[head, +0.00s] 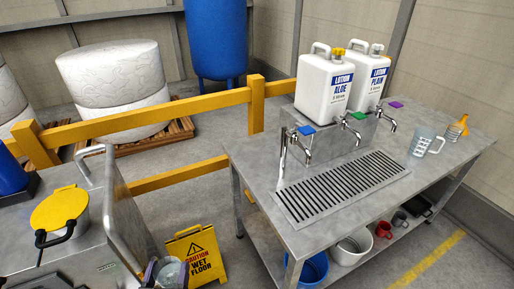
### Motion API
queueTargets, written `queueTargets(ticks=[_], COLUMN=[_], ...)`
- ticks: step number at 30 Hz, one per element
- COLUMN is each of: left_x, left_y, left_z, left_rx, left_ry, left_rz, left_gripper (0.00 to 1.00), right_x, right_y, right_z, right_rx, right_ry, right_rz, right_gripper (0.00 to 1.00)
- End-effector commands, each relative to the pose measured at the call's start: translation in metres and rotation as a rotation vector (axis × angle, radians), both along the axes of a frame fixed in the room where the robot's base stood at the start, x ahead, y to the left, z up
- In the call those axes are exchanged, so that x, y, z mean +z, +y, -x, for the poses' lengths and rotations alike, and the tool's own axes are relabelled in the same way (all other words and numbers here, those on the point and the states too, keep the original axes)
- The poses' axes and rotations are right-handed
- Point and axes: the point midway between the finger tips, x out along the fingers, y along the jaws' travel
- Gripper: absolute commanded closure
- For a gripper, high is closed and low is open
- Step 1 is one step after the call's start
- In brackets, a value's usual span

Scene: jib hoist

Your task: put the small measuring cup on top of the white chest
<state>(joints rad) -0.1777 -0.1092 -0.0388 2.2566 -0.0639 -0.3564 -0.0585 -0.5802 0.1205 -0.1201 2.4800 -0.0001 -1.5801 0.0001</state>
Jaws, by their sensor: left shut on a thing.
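My left gripper (167,274) is at the bottom edge of the head view, left of the caution sign. It is shut on a small clear cup (171,270), which looks like the small measuring cup. The cup is cut close to the bottom edge, so its markings cannot be read. A larger clear measuring jug (421,142) with a handle stands on the right part of the steel table. I see no white chest in this view. My right gripper is not in view.
A steel table (258,162) carries two white lotion jugs (326,88), taps and a drain grate (335,185). A yellow funnel (457,128) stands at its right. A yellow wet-floor sign (197,257), yellow rails (150,122) and a steel unit with a yellow lid (60,208) are at left.

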Motion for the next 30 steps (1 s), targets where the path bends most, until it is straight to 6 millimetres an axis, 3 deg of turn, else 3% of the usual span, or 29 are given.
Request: queueTargets(ticks=[1, 10, 17, 30], left_x=[0.041, 0.146, 0.187, 0.291], left_y=[-0.004, -0.006, -0.006, -0.006], left_z=[-0.005, -0.027, -0.026, -0.026], left_rx=[-0.01, -0.021, -0.021, -0.021], left_ry=[-0.009, -0.006, 0.001, 0.001], left_rz=[-0.001, 0.0, -0.001, 0.0], left_gripper=[0.65, 0.65, 0.65, 0.65], right_x=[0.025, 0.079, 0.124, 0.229], right_y=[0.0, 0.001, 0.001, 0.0], right_z=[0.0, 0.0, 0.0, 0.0], right_rx=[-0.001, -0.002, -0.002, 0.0], right_ry=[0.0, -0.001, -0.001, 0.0], right_rz=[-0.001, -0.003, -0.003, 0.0], right_gripper=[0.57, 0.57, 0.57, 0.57])
